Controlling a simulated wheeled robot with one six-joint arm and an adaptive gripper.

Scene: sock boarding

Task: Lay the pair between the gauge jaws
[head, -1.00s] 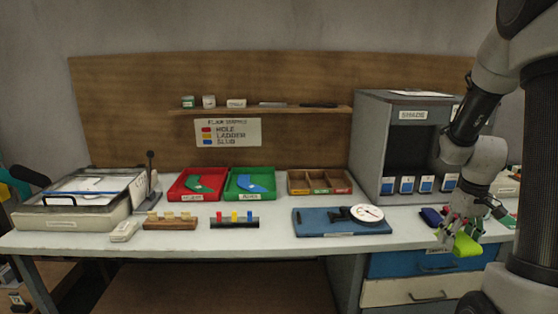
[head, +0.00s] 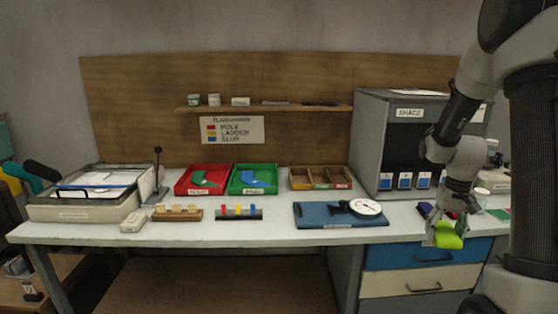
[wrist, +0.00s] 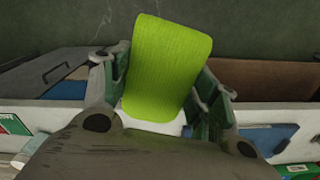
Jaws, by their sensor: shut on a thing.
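The pair, a bright lime-green folded bundle (head: 449,236), is held in my gripper (head: 446,240) over the front right edge of the bench. In the wrist view the pair (wrist: 165,65) stands up between the two green-padded fingers of my gripper (wrist: 165,95), which are shut on it. The gauge is a blue board (head: 318,216) with a white round dial (head: 366,207) on its right, lying flat on the bench to the left of my gripper. Its jaws are dark and too small to make out clearly. No sock shows on the gauge.
The grey shade cabinet (head: 380,106) stands behind the gauge and close to my arm. Red (head: 184,190) and green (head: 236,190) trays and a divided wooden box (head: 300,185) sit farther back. A block with coloured pegs (head: 235,215) lies left. Bare bench top surrounds the gauge.

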